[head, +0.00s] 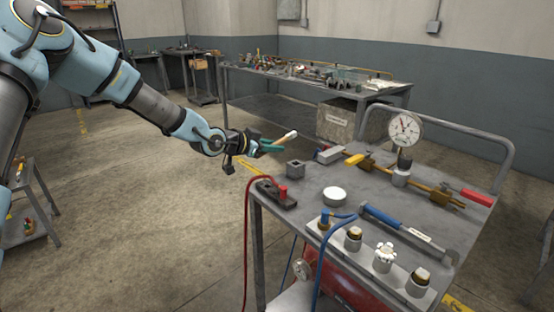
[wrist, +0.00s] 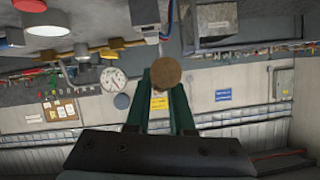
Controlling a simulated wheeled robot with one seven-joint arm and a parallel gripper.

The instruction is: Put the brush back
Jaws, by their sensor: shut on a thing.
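My gripper (head: 272,146) has green fingers and is off the left far edge of the grey cart top (head: 318,198). It is shut on the brush (head: 289,136), whose pale end sticks out past the fingers, tilted slightly up to the right. In the wrist view, the brush's round brown end (wrist: 166,71) shows between the fingertips (wrist: 163,85). The rest of the brush is hidden by the fingers. A small grey square block with a dark opening (head: 295,169) stands on the cart near its left edge, below and right of the gripper.
The cart holds a pressure gauge (head: 405,129), a brass pipe assembly (head: 431,188), a white round lid (head: 335,194), a blue-handled wrench (head: 395,224), a dark block with a red part (head: 277,193) and several fittings at the front. A raised rail (head: 455,126) borders the far side. A cluttered bench (head: 310,78) stands behind.

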